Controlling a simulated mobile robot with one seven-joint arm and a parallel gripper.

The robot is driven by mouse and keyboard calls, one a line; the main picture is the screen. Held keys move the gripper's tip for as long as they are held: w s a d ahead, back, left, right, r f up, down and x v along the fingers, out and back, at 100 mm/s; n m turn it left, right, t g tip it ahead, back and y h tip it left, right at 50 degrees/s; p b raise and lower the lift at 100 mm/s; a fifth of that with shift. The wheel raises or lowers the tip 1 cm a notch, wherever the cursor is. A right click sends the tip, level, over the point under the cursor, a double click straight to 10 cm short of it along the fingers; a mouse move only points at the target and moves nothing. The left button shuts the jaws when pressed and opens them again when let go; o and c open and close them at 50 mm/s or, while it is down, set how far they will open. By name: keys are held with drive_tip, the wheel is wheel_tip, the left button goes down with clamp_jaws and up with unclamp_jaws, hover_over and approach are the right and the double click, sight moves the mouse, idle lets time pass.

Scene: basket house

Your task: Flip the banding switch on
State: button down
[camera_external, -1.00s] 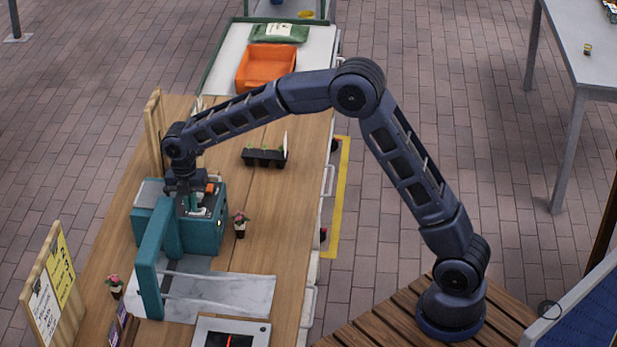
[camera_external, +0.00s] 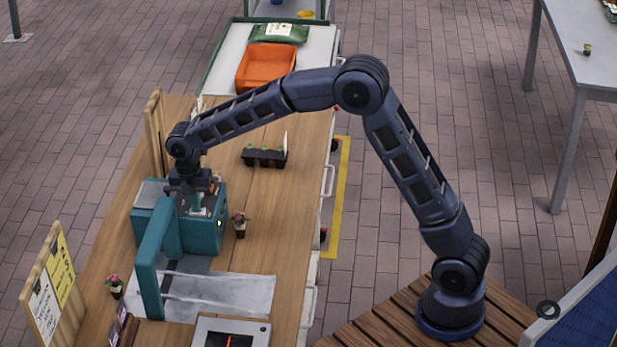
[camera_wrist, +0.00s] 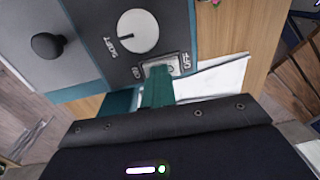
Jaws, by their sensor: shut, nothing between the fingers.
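The teal banding machine (camera_external: 200,236) stands on the wooden bench. In the wrist view its grey panel (camera_wrist: 88,22) carries a small switch in a light frame (camera_wrist: 172,64), with a short label on each side of it. My gripper (camera_wrist: 158,72) is shut and empty, with its green fingertips at the switch, covering part of it. They look touching or very close. Which way the switch is set cannot be told. In the external view my gripper (camera_external: 184,208) points down over the machine's top, its tips partly hidden.
A white dial (camera_wrist: 138,30) and a black knob (camera_wrist: 47,45) are near the switch. A small potted plant (camera_external: 240,224) stands right of the machine. A black seedling tray (camera_external: 264,157) and orange bin (camera_external: 265,68) are farther back. The bench between is clear.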

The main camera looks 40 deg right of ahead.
wheel_tip(320, 180, up, 14)
drive_tip(key=s+d+r+m+t, duration=0.1)
drive_tip(key=s+d+r+m, duration=0.15)
drive_tip(key=d, duration=0.25)
drive_tip(key=s+d+r+m, duration=0.1)
drive_tip(key=d+r+m, duration=0.2)
drive_tip(key=d, duration=0.3)
drive_tip(key=s+d+r+m+t, duration=0.25)
drive_tip(key=s+d+m, duration=0.45)
drive_tip(key=s+d, duration=0.45)
drive_tip(key=s+d+f+m+t, duration=0.1)
drive_tip(key=s+d+f+m, duration=0.2)
drive_tip(key=s+d+m, duration=0.4)
drive_tip(key=s+d+f+m, duration=0.4)
drive_tip(key=s+d+m, duration=0.3)
drive_tip(key=s+d, duration=0.4)
drive_tip(key=s, duration=0.3)
drive_tip(key=shift+s+d+t+y, duration=0.2)
drive_tip(key=shift+d+t+y, duration=0.1)
drive_tip(key=shift+d+t, duration=0.05)
drive_tip(key=c, duration=2.2)
unclamp_jaws()
drive_tip(key=shift+m, duration=0.25)
